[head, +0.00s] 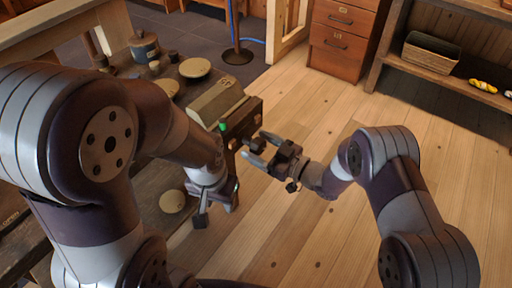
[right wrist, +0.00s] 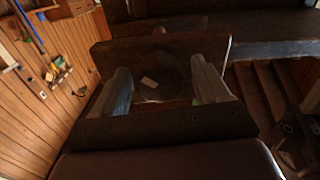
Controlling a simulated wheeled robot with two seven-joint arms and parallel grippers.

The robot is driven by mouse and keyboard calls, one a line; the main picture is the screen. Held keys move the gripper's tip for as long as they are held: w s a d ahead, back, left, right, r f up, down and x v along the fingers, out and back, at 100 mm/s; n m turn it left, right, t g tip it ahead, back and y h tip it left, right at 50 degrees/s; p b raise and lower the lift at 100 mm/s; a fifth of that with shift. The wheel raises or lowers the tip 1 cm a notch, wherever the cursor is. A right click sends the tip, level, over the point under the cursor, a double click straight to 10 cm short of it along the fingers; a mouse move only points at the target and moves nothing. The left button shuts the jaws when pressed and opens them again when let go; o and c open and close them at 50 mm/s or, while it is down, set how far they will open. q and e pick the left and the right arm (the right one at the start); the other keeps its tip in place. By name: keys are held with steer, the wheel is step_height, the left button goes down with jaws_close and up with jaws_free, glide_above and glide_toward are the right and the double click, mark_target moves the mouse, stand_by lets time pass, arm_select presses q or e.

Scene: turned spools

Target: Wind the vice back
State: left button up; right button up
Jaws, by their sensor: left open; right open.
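The vice (head: 247,115) is a brown wooden block at the bench's right edge, with a small green spot beside it. In the right wrist view its dark wooden face (right wrist: 185,50) seems to fill the space ahead, with a faint round shape and a small pale patch. My right gripper (head: 256,150) is open just right of the vice, its fingers pointing at it. In the right wrist view its two fingers (right wrist: 163,88) stand apart, one each side of the round shape; contact cannot be told. My left gripper (head: 217,208) is open, pointing down below the vice, apparently empty.
The bench (head: 150,200) at left carries a pale box (head: 213,100), round discs (head: 195,67) and a blue-banded tin (head: 145,46). A drawer cabinet (head: 340,40) and a shelf with a basket (head: 432,52) stand at the back right. The wooden floor (head: 320,110) between is clear.

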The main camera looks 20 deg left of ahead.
steer(key=shift+w+a, duration=0.25)
steer(key=shift+a, duration=0.4)
steer(key=c, duration=1)
steer(key=shift+n, duration=0.3)
